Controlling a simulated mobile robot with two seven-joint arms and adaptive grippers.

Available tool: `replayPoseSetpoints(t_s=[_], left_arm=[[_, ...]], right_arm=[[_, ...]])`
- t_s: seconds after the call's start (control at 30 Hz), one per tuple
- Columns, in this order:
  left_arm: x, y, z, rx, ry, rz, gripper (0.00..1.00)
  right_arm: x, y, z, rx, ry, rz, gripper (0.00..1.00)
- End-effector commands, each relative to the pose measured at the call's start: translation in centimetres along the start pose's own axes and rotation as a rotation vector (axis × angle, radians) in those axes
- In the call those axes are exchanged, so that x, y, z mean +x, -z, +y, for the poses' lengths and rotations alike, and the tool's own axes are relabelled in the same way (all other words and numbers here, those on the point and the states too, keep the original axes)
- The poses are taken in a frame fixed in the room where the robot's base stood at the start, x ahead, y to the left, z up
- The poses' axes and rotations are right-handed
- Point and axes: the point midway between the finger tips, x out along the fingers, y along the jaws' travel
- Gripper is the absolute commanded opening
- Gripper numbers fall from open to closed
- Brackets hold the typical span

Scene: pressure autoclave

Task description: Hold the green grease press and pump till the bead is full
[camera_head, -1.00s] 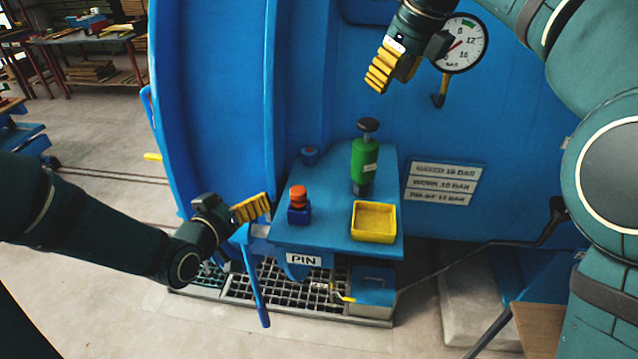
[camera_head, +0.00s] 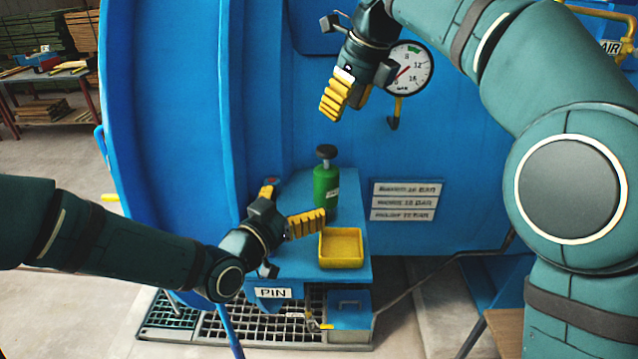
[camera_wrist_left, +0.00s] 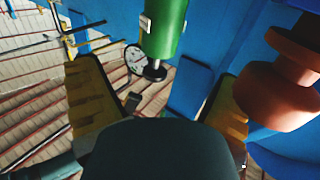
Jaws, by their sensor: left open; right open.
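The green grease press (camera_head: 326,187), with a dark round knob on top, stands upright on the blue shelf (camera_head: 290,263). My left gripper (camera_head: 312,222) is open, just left of and in front of the press, apart from it. In the left wrist view the press (camera_wrist_left: 163,28) appears upside down at the top, in the gap between the open yellow fingers (camera_wrist_left: 160,100). My right gripper (camera_head: 340,102) is open and empty, pointing down above the press. I cannot make out a bead.
A yellow tray (camera_head: 341,250) sits right of my left gripper on the shelf. An orange-red knob (camera_wrist_left: 285,85) is close to the right finger in the left wrist view. A pressure gauge (camera_head: 410,68) and the blue vessel wall (camera_head: 450,150) stand behind.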

Motion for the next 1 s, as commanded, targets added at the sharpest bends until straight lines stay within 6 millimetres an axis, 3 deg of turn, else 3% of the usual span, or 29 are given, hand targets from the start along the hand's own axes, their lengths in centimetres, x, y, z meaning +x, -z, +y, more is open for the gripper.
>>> replayPoseSetpoints(t_s=[0.3, 0.5, 0.7, 1.0], left_arm=[[5.8, -0.1, 0.0, -0.002, -0.001, 0.000, 0.93], [8.5, -0.1, 0.0, -0.002, 0.000, -0.001, 0.93], [9.7, 0.0, 0.0, -0.001, 0.001, 0.000, 0.93], [9.8, 0.0, 0.0, -0.001, 0.001, -0.001, 0.93]], right_arm=[[0.0, 0.0, 0.0, 0.000, 0.000, 0.000, 0.46], [0.0, 0.0, 0.0, 0.000, 0.000, 0.000, 0.46], [0.0, 0.0, 0.0, 0.000, 0.000, 0.000, 0.46], [0.0, 0.0, 0.0, 0.000, 0.000, 0.000, 0.46]])
